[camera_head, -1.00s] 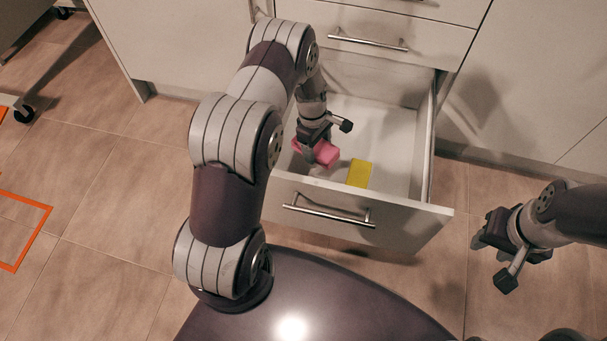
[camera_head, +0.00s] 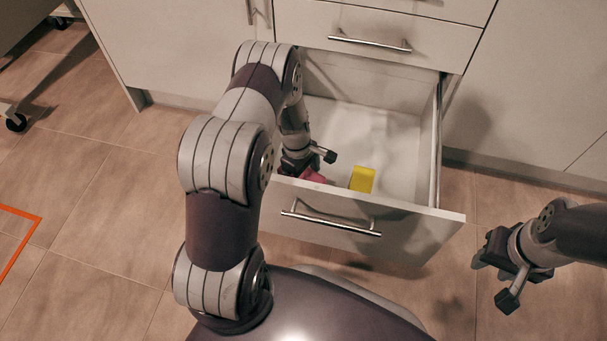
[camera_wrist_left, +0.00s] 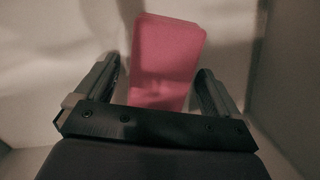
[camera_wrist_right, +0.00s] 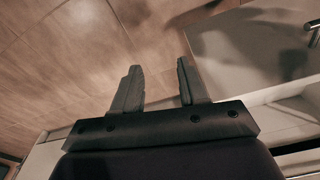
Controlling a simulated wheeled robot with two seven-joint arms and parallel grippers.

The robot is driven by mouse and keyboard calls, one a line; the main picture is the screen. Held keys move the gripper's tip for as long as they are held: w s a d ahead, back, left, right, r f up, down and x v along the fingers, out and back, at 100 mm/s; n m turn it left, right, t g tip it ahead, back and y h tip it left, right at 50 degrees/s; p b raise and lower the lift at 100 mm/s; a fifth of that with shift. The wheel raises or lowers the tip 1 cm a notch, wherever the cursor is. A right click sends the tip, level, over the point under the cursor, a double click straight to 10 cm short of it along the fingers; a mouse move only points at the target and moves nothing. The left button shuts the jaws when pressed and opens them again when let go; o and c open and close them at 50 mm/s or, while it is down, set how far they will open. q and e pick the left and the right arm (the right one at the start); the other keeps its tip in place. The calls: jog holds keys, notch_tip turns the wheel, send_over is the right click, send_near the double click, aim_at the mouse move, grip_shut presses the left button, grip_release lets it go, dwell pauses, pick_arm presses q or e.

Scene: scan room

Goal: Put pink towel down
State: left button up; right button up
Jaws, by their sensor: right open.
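The pink towel (camera_head: 312,176) is a folded block low in the open drawer (camera_head: 415,226), near its front left, partly hidden by my left gripper and the drawer front. In the left wrist view the towel (camera_wrist_left: 165,55) stands between the fingers of my left gripper (camera_wrist_left: 160,78). Those fingers are spread, with a visible gap on the towel's left side; contact on the right side is unclear. In the head view my left gripper (camera_head: 296,168) reaches down into the drawer. My right gripper (camera_head: 482,254) is open and empty, outside the drawer to the right.
A yellow block (camera_head: 362,179) lies in the drawer, just right of the towel. The drawer floor (camera_head: 385,135) behind and right of it is clear. A closed drawer (camera_head: 440,38) is above. Cabinet panels flank the opening. Bare tiled floor (camera_head: 110,220) is at left.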

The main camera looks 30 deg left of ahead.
pick_arm(q)
jog(key=shift+r, duration=0.1)
notch_tip(320, 180, up, 15)
jog(key=m+p, duration=0.1)
jog(key=p, duration=0.7)
jog(key=s+d+r+m, duration=0.2)
jog(key=s+r+m, duration=0.2)
jog(key=r+m, duration=0.1)
jog(key=s+d+r+m+t+y, duration=0.1)
jog(key=s+d+r+m, duration=0.2)
jog(key=s+r+m, duration=0.1)
jog(key=s+d+r+m, duration=0.2)
jog(key=s+r+m, duration=0.3)
jog(key=r+m, duration=0.1)
jog(key=shift+d+r+t+y, duration=0.3)
jog(key=shift+y, duration=0.1)
jog(key=shift+s+m, duration=0.3)
